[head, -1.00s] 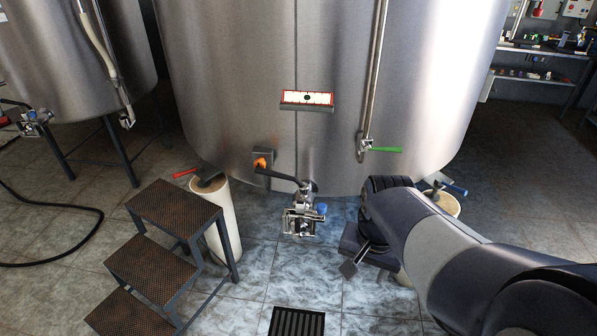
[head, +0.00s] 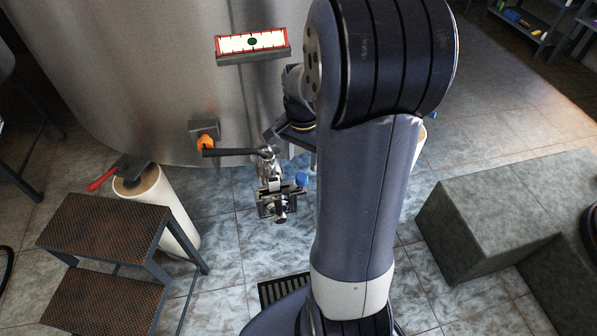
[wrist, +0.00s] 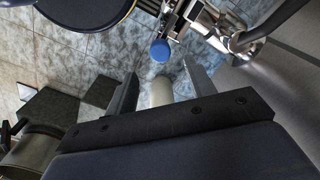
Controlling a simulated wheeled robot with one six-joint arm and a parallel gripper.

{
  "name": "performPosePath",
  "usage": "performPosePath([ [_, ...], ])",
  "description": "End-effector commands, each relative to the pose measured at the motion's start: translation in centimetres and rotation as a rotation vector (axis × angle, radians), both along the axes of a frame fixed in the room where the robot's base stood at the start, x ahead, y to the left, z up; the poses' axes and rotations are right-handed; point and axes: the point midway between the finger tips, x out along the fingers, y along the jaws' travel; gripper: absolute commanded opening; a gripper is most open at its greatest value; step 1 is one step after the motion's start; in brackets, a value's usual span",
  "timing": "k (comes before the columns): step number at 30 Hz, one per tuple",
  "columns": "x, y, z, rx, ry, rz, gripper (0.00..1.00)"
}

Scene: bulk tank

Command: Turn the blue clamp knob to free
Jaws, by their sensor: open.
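The blue clamp knob (head: 301,179) sticks out on the right side of the metal clamp (head: 272,200) under the tank outlet. In the wrist view the blue knob (wrist: 160,50) shows just beyond the fingertips, beside the shiny valve parts. My gripper (wrist: 162,84) is open, with its two fingers apart and no contact with the knob visible. In the head view my gripper (head: 284,132) is above the knob and close to the valve, partly hidden by my arm. A pale cylinder (wrist: 161,93) shows between the fingers; its distance is unclear.
A black valve handle (head: 238,152) points left from the outlet, near an orange part (head: 205,143) on the tank (head: 130,70). A grey block (head: 490,215) stands at right. A floor drain (head: 283,289) lies below.

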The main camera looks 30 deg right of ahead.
Motion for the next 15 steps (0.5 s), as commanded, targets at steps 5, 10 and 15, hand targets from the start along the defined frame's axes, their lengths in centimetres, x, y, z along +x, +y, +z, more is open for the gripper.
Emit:
performPosePath([
  [5,-0.1,0.1,-3.8,0.002,0.005,0.001,0.52],
  [10,0.0,0.0,-6.0,0.001,0.002,0.002,0.52],
  [15,0.0,0.0,-6.9,0.0,0.001,0.002,0.52],
])
